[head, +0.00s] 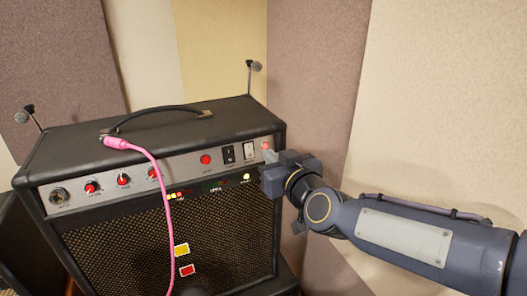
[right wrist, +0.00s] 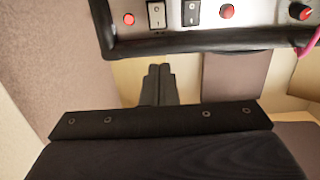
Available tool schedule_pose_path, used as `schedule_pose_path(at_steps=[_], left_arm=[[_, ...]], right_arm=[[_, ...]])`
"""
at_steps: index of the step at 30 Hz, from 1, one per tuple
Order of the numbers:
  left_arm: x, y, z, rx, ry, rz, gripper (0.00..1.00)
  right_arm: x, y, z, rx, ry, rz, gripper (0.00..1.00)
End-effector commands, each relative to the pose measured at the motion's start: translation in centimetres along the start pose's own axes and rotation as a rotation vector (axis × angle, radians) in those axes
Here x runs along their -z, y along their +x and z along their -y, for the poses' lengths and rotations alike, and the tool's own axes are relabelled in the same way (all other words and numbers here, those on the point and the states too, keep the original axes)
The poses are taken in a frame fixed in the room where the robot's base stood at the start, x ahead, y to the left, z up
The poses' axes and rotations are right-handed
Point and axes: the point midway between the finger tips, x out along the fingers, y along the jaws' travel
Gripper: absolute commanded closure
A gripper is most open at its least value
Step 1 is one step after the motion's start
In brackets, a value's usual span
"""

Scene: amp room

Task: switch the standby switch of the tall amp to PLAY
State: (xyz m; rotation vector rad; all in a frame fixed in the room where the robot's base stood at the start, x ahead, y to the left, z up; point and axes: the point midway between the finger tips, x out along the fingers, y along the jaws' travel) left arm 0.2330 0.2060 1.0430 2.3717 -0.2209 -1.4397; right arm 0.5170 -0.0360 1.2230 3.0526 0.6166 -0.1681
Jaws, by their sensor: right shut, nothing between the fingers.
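The tall amp (head: 150,200) is a black cabinet with a silver control panel and dark grille. Near the panel's right end are a black rocker switch (head: 228,154), a white rocker switch (head: 249,150) and a lit red lamp (head: 266,146). In the right wrist view the white switch (right wrist: 156,14) and black switch (right wrist: 192,12) appear at the top. Their labels are too small to read, so I cannot tell which is standby. My right gripper (head: 268,156) is shut and empty, close to the panel's right end. Its fingers (right wrist: 158,82) appear apart from the switches. My left gripper is out of view.
A pink cable (head: 160,190) hangs down the amp's front from a plug (head: 116,143) on its top. A carry handle (head: 155,113) arches over the top. Two microphones (head: 22,116) (head: 255,66) stand behind. Padded wall panels (head: 320,80) rise close behind and to the right.

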Motion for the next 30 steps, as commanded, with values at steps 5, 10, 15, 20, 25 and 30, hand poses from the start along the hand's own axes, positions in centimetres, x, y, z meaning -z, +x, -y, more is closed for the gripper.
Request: schedule_pose_path(at_steps=[5,10,15,20,25,30], left_arm=[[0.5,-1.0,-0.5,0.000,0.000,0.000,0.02],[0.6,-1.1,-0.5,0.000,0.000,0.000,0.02],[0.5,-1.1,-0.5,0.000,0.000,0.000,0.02],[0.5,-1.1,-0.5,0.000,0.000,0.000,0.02],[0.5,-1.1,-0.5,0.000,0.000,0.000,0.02],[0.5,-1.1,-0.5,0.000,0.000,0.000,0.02]], right_arm=[[0.8,-2.5,-0.1,-0.001,0.002,-0.001,1.00],[0.7,-3.2,0.0,-0.001,0.000,0.000,1.00],[0.7,-3.2,0.0,-0.001,0.000,0.000,1.00],[0.6,-3.3,-0.2,0.001,0.006,0.005,1.00],[-2.0,-6.8,-2.8,0.048,0.125,0.112,1.00],[-8.6,-15.9,-5.2,0.081,0.328,0.380,1.00]])
